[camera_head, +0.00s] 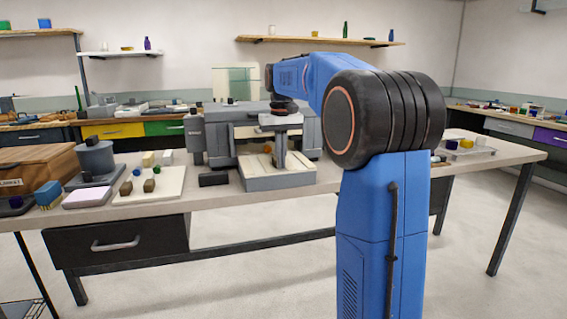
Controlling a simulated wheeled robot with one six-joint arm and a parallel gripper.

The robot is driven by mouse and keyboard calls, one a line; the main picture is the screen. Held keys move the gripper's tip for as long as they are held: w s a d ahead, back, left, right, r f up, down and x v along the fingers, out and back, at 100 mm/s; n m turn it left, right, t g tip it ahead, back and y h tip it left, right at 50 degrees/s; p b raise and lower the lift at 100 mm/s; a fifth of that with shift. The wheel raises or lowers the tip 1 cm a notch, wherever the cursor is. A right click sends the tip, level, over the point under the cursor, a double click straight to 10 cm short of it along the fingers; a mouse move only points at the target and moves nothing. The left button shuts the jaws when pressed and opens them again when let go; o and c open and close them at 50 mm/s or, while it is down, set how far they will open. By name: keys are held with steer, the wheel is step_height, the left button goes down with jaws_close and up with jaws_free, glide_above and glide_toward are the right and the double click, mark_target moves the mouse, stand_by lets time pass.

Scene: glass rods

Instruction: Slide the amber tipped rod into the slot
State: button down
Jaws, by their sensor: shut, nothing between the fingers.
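My gripper (280,164) points down over the pale bed of a grey bench machine (222,142) in the middle of the table. Its fingers are together with nothing visible between them. A tiny orange-amber spot (267,149) shows just left of the fingers, above the bed; it is too small to tell whether it is the amber tip of a rod. I cannot make out a whole glass rod or the slot in this view. My blue arm and gripper hide part of the machine and its right side.
The long table (218,197) holds a pale board (165,190) with small coloured pieces left of the machine. A dark block (213,179) lies between them. A grey cylinder on a base (95,157) and a brown case (35,167) stand farther left. A tray (466,151) sits at the right.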

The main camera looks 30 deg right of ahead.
steer(key=w, duration=0.2)
steer(key=w+d, duration=0.1)
steer(key=w, duration=0.1)
steer(key=w+d, duration=0.1)
steer(key=w, duration=0.2)
steer(key=shift+w, duration=0.1)
